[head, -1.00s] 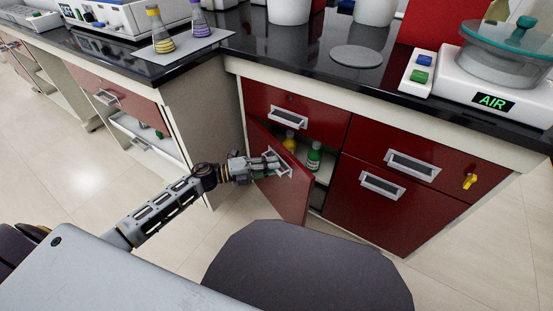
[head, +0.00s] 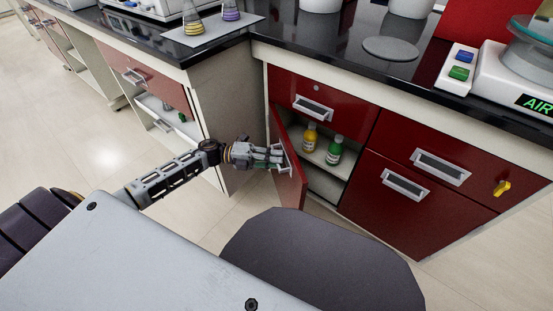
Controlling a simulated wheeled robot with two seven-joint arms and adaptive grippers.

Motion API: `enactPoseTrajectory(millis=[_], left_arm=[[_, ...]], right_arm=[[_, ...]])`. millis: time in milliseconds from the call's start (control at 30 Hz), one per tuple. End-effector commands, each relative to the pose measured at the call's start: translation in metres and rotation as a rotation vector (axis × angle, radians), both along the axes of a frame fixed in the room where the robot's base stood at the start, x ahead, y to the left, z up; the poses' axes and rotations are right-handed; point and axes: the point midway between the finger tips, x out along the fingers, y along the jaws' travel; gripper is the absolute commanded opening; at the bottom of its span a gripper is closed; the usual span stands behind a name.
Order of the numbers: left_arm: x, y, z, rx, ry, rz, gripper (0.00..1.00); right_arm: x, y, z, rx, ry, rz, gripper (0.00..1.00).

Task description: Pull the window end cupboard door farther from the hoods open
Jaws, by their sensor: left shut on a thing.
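The red cupboard door (head: 290,176) stands partly open, swung out from its left edge below a red drawer. My left gripper (head: 276,154) is shut on the door's silver handle (head: 284,158), at the door's outer face. Inside the open cupboard, a yellow bottle (head: 309,139) and a green bottle (head: 334,151) stand on a pale shelf (head: 322,160). Another red cupboard door (head: 390,200) to the right is shut. My right gripper is not in view.
The black worktop (head: 330,50) overhangs above. The floor at left (head: 60,130) is clear.

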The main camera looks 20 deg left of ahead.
Motion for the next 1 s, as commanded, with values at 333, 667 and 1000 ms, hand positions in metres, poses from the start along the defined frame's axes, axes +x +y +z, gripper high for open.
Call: enactPoseTrajectory(millis=[333,667,1000], left_arm=[[0.0,0.0,-0.001,0.002,0.002,0.001,0.33],[0.0,0.0,0.0,0.0,0.0,0.001,0.36],[-0.006,0.019,-0.002,0.002,0.004,0.002,0.36]], right_arm=[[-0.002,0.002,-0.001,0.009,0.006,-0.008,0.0],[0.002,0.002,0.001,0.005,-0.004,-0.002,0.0],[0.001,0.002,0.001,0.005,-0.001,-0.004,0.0]])
